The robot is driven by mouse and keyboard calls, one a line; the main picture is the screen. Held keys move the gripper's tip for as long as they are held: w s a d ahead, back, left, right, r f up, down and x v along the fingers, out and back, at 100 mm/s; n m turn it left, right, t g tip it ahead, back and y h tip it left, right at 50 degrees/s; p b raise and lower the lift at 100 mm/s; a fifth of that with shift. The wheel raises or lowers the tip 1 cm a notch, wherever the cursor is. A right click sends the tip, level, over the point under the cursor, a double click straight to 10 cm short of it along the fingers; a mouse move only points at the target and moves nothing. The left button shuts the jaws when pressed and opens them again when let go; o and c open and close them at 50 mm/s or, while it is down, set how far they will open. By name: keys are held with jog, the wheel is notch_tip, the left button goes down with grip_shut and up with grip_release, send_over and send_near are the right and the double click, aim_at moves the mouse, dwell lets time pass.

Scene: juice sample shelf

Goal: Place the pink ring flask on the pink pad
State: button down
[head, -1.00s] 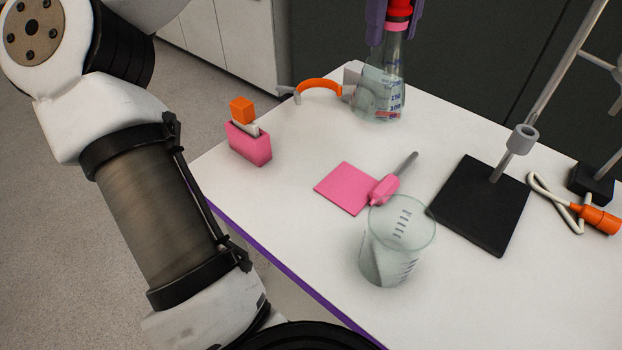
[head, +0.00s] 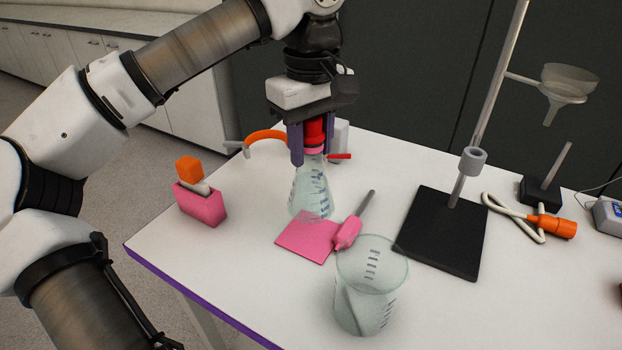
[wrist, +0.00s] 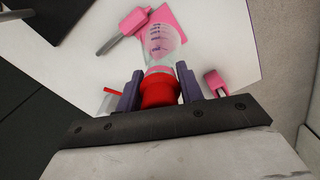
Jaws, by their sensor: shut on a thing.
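The pink ring flask (head: 312,188) is clear conical glass with blue marks, a pink ring at its neck and a red top. My gripper (head: 312,150) has its purple fingers shut on the red top, and the flask hangs roughly upright below. The pink pad (head: 303,243) lies flat on the table, and the flask's base overlaps its far edge in the head view. I cannot tell whether the base touches anything. In the wrist view the flask (wrist: 160,45) extends from my gripper (wrist: 160,90) in front of the pink pad (wrist: 172,18).
A pink-handled tool (head: 348,232) lies at the pad's right corner. A clear beaker (head: 370,290) stands in front of it. A black stand base (head: 440,235) is on the right. A pink holder with an orange-topped item (head: 202,205) stands left. Bare table lies left of the pad.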

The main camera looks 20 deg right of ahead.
aim_at(311, 180)
jog(key=shift+f, duration=3.55)
jog(key=c, duration=0.9)
grip_release()
notch_tip(311, 180, up, 12)
jog(key=shift+r, duration=0.15)
